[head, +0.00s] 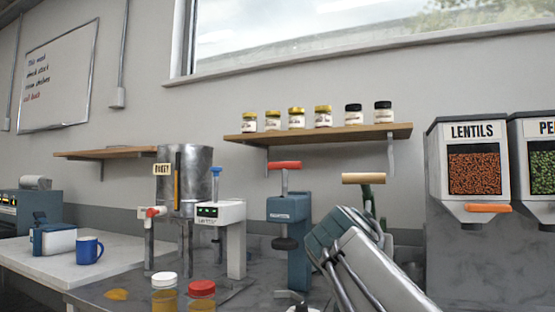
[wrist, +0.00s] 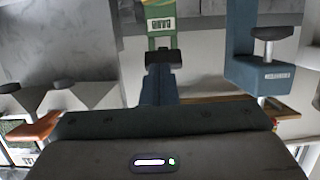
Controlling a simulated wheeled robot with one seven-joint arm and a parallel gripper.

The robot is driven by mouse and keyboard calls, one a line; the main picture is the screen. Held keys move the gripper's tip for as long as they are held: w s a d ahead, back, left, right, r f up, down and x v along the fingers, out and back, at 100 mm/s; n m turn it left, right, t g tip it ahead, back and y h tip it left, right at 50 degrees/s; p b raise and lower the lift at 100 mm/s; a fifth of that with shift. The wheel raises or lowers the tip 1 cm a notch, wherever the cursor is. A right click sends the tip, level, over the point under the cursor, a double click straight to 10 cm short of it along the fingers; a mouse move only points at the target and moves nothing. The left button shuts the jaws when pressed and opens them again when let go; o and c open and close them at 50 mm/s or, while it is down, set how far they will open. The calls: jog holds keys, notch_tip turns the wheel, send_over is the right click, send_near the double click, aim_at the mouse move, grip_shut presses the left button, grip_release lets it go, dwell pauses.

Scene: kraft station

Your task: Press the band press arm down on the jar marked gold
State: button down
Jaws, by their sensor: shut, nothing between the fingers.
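A green press with a wooden crossbar handle (head: 363,178) stands behind my arm in the head view, its lower part hidden. In the wrist view, a green body (wrist: 160,28) with a small label shows straight past my fingertips; I cannot read the label surely. My gripper (wrist: 163,58) is shut and empty, pointing toward that green body; I cannot tell whether they touch. A blue press (head: 290,240) with a red handle stands to the left. I cannot make out a jar marked gold under a press.
A white-lidded jar (head: 164,296) and a red-lidded jar (head: 202,297) stand at the counter front. A metal honey tank (head: 198,172) and a white device (head: 231,212) stand left. Several jars line the wall shelf (head: 345,132). A lentils dispenser (head: 470,165) stands right.

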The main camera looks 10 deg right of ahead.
jog(key=shift+r, duration=0.1)
jog(key=s+a+r+p, duration=0.1)
jog(key=s+r+p, duration=0.1)
jog(key=r, duration=0.4)
jog(key=s+a+r+p, duration=0.2)
jog(key=r+p, duration=0.1)
jog(key=r, duration=0.2)
jog(key=shift+s+r, duration=0.25)
jog(key=shift+r, duration=0.15)
